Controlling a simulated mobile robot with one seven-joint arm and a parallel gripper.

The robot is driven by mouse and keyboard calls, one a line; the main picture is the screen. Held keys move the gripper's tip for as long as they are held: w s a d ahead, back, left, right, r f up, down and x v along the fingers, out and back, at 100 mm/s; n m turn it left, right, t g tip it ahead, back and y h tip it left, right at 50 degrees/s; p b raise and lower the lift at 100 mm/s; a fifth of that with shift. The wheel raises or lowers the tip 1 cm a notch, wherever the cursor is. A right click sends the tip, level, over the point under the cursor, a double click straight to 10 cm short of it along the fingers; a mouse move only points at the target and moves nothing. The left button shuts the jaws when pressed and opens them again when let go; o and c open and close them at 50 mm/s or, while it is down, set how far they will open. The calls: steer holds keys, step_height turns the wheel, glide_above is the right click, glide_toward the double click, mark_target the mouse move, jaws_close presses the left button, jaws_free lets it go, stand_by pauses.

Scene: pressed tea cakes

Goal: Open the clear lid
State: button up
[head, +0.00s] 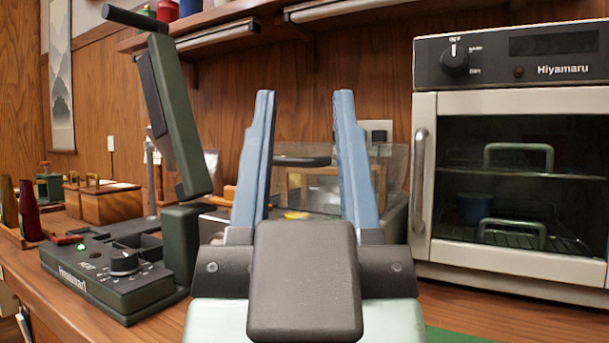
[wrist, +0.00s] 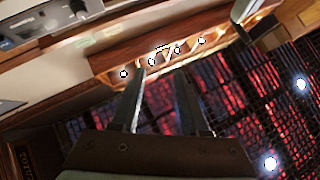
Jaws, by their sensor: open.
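My gripper (head: 305,97) stands in the middle of the head view with its two blue fingers upright, apart and empty. Behind it on the counter is a clear-walled box (head: 398,165), largely hidden by my gripper. A dark bar-like handle (head: 302,161) shows between the fingers at the box's top and seems to belong to the clear lid; the lid looks down, though its edges are hard to make out. The fingers look nearer to me than the box, with no contact visible. In the wrist view my gripper (wrist: 159,73) is also open, and I cannot make out the lid there.
A Hiyamaru oven (head: 510,170) with a shut glass door stands right of the box. A dark green press-like appliance (head: 110,275) with a raised arm (head: 175,115) stands left. A wall shelf (head: 215,38) runs above. Wooden boxes (head: 105,205) stand at far left.

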mark_target(285, 162)
steer(key=shift+w, duration=0.1)
steer(key=shift+c, duration=1.1)
steer(key=w+f+m+g+y+p, duration=0.1)
steer(key=w+m+g+y+p, duration=0.5)
steer(key=p, duration=1.1)
step_height(285, 162, down, 4)
steer(key=s+d+m+g+h+p, duration=0.1)
steer(key=s+m+g+p, duration=0.15)
steer(key=m+p, duration=0.9)
steer(key=w+a+n+p, duration=0.1)
steer(key=w+p, duration=0.1)
steer(key=w, duration=0.2)
steer(key=w+a+r+n+p, duration=0.1)
steer(key=w+p, duration=0.1)
steer(key=w, duration=0.2)
steer(key=w+a+n+p, duration=0.1)
steer(key=w+n+p, duration=0.1)
steer(key=w+p, duration=0.1)
steer(key=shift+w+a+r, duration=0.15)
steer(key=shift+w+r, duration=0.25)
steer(key=shift+w, duration=0.4)
steer(key=shift+c, duration=0.2)
jaws_close()
